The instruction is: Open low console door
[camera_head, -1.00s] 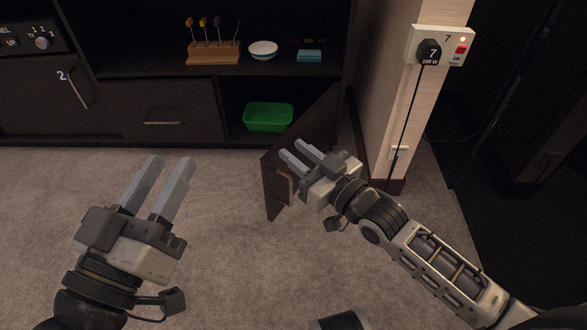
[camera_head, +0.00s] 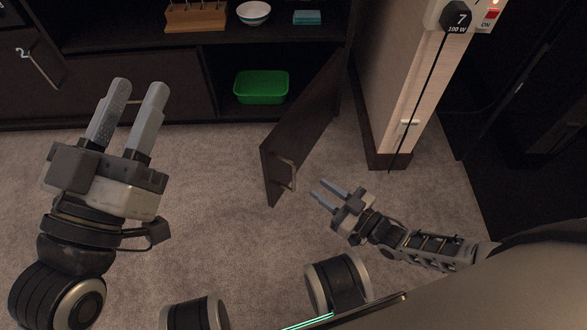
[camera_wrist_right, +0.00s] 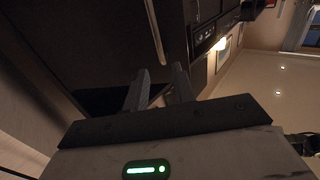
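The low console door (camera_head: 312,125) is a dark panel hinged at its right edge. In the head view it stands swung outward over the carpet, with a curved handle (camera_head: 288,170) near its free edge. The compartment behind it is open to view. My right gripper (camera_head: 325,189) is open and empty, to the right of the handle and apart from it. In the right wrist view its two fingers (camera_wrist_right: 157,85) stand apart with nothing held between them. My left gripper (camera_head: 138,95) is open and empty at the left, in front of a closed drawer.
A green bin (camera_head: 261,88) sits inside the open compartment. A bowl (camera_head: 254,13), a teal item (camera_head: 307,18) and a wooden rack (camera_head: 196,17) stand on the shelf above. A light wooden pillar (camera_head: 397,85) with a cable stands right of the door. Carpet (camera_head: 225,215) in front is clear.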

